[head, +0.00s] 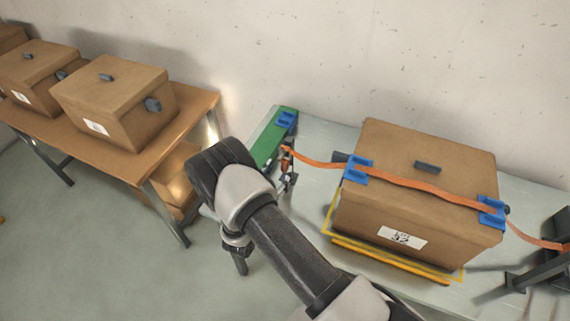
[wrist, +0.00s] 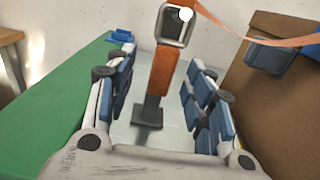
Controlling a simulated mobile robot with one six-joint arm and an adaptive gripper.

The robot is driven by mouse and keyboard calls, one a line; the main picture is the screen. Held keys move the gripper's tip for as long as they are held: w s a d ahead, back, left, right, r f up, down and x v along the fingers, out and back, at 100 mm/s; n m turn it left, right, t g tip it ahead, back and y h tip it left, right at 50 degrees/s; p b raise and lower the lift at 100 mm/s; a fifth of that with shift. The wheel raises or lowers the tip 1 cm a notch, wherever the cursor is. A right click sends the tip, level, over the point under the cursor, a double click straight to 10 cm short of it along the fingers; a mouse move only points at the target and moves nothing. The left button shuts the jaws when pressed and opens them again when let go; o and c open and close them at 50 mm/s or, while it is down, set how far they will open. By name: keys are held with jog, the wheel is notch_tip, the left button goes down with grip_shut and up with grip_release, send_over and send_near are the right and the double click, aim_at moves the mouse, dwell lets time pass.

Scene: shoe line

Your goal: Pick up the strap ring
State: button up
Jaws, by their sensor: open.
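The strap ring (wrist: 172,42) is a grey rounded frame at the top of an orange upright post (wrist: 163,75) in the wrist view. The orange strap (wrist: 225,28) runs from the ring to the right. My gripper (wrist: 160,72) is open, with one blue-padded finger on each side of the post and a gap on both sides. The ring stands beyond and above the fingertips. In the head view my gripper (head: 288,178) is at the post beside the box; the ring is too small to make out clearly there.
A cardboard box (head: 380,215) with blue strap guides (head: 358,168) stands right of my gripper on the pale table (head: 312,135). A green plate (head: 268,140) lies to the left. A brown table (head: 195,110) with more boxes is farther left.

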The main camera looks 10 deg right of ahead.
aim_at(284, 165)
jog(key=b+x, duration=0.1)
jog(key=x, duration=0.4)
jog(key=shift+s+d, duration=0.2)
jog(key=shift+c, duration=0.5)
grip_shut()
